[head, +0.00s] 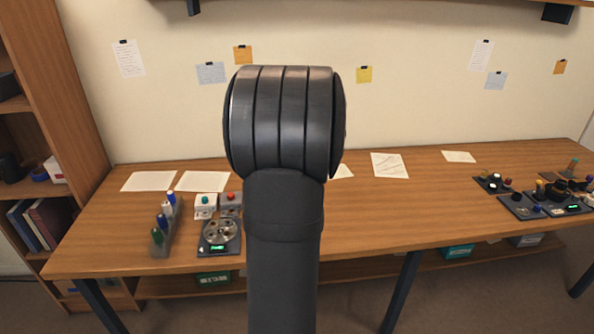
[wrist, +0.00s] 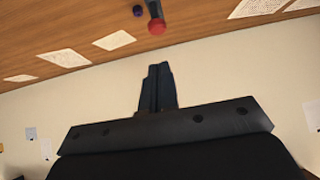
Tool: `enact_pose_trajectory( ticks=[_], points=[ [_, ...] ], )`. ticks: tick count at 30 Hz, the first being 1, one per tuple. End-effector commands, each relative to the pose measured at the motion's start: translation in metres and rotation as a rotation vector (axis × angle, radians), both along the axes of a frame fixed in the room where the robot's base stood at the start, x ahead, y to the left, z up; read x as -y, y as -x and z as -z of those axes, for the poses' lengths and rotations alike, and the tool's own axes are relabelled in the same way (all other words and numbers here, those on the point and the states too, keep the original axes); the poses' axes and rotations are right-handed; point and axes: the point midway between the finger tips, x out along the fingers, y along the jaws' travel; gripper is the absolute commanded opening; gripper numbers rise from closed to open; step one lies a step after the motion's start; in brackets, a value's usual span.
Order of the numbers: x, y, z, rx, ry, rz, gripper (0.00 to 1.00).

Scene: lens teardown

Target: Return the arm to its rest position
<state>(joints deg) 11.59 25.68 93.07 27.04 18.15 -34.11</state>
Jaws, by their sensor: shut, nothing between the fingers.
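My arm rises through the middle of the head view and covers the centre of the table there. My gripper is hidden behind it in that view. In the wrist view my gripper (wrist: 158,72) shows with its two dark fingers together and nothing between them. It is clear of the table and the wall, with the pale wall behind it. A red-ended tool or knob (wrist: 156,27) and a small purple piece (wrist: 138,11) show beyond the fingertips, apart from them.
The wooden table (head: 405,220) holds a rack of coloured-handled tools (head: 163,232) and a dark fixture with a round plate (head: 220,233) at left. Dark trays of small parts (head: 545,203) stand at right. Paper sheets lie along the back. A bookshelf (head: 85,110) stands at far left.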

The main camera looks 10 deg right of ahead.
Motion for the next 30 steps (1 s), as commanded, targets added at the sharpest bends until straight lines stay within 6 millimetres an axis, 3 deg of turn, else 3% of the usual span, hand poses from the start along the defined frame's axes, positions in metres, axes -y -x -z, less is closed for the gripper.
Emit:
enact_pose_trajectory(
  ticks=[11,20,24,30],
  points=[
    [0.0,-0.015,0.015,-0.001,-0.001,-0.001,0.0],
    [0.0,-0.047,0.048,-0.002,-0.001,-0.001,0.0],
    [0.0,-0.07,0.051,-0.009,-0.001,-0.003,0.0],
    [0.0,-0.062,0.022,-0.007,-0.002,-0.001,0.0]
  ],
)
